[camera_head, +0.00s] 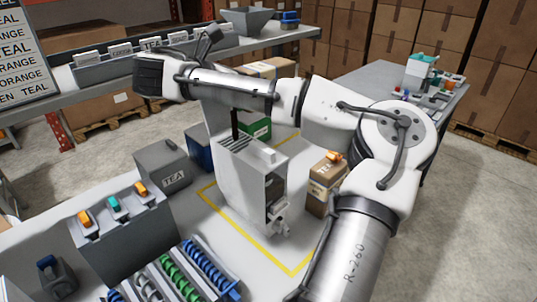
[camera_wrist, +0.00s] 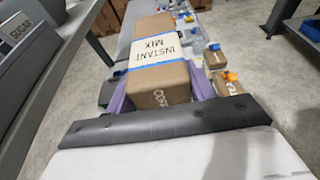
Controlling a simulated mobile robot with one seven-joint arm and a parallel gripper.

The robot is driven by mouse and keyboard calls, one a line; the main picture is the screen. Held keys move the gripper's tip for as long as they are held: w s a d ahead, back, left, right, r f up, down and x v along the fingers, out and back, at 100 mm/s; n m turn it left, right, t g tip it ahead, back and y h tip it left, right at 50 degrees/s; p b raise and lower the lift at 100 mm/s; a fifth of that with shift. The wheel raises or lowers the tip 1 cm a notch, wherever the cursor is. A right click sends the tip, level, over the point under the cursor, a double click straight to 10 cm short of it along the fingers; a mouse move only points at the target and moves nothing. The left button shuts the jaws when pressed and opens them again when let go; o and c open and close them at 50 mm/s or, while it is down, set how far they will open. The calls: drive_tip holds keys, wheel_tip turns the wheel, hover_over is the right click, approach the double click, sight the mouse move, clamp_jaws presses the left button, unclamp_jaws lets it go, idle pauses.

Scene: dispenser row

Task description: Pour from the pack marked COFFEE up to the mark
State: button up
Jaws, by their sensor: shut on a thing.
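My gripper (camera_wrist: 160,90) is shut on this pack, with a purple finger on each side. In the head view the taped pack (camera_head: 270,67) shows behind my arm, which hides the gripper there. A grey dispenser (camera_head: 243,195) stands below my arm inside a yellow-taped square. I cannot make out a fill mark.
A shelf (camera_head: 85,85) with name cards runs behind. A switch box (camera_head: 120,235) and coloured coils (camera_head: 180,275) are in front.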

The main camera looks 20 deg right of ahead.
drive_tip(key=shift+s+a+f+h+b, duration=0.15)
drive_tip(key=shift+a+f+h+b, duration=0.25)
drive_tip(key=shift+h+b, duration=0.65)
idle(3.0)
drive_tip(key=shift+a+r+t+b, duration=0.15)
drive_tip(key=shift+t+b, duration=0.25)
drive_tip(key=shift+b, duration=0.65)
idle(2.9)
